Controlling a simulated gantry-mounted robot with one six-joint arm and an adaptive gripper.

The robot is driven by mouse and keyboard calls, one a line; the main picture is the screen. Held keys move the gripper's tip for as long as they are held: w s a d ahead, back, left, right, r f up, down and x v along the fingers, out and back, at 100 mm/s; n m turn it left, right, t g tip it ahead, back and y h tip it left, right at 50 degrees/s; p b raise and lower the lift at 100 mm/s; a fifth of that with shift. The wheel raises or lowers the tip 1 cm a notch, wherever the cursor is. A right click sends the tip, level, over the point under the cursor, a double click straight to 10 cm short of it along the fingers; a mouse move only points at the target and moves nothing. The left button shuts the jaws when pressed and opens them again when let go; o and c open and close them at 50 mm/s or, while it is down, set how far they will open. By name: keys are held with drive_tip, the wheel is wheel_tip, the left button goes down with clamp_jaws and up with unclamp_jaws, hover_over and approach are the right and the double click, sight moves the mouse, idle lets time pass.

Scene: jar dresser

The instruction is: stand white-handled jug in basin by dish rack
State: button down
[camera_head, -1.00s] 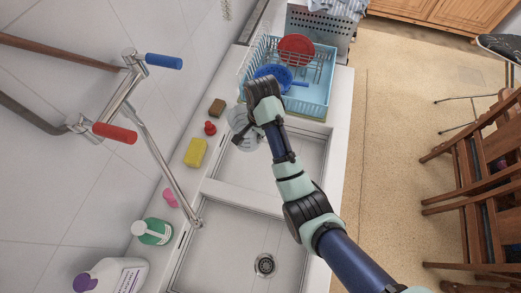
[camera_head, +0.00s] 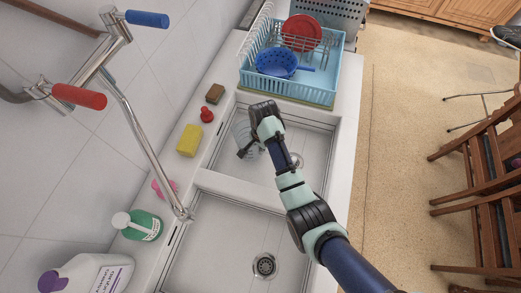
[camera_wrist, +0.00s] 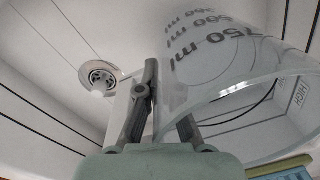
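The jug (camera_head: 241,132) is clear plastic and hangs at my gripper, over the left side of the basin by the dish rack (camera_head: 311,148). The wrist view shows its clear wall (camera_wrist: 225,60) with "750 ml" markings and its open rim toward the camera. My gripper (camera_head: 246,149) is closed around a white part beside the jug wall, likely the handle, mostly hidden by the fingers (camera_wrist: 160,105). The jug looks tilted in the wrist view. Whether its base touches the basin floor cannot be told. The basin's drain (camera_wrist: 98,76) lies left of the fingers.
The blue dish rack (camera_head: 315,92) holds a red plate (camera_head: 302,32) and a blue colander (camera_head: 276,63). A sponge (camera_head: 189,140), a red stopper (camera_head: 206,115) and a brown block (camera_head: 215,93) line the left ledge. A divider (camera_head: 240,190) separates the nearer basin.

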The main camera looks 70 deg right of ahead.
wheel_tip(320, 180, down, 3)
drive_tip(key=shift+r, duration=0.25)
drive_tip(key=c, duration=1.8)
unclamp_jaws()
drive_tip(key=o, duration=0.5)
drive_tip(key=r+p, duration=0.1)
drive_tip(key=r, duration=0.3)
drive_tip(key=r+p, duration=0.1)
drive_tip(key=r, duration=0.3)
drive_tip(key=r+p, duration=0.1)
drive_tip(key=r, duration=0.3)
drive_tip(key=shift+s+a, duration=0.1)
drive_tip(key=shift+s, duration=0.25)
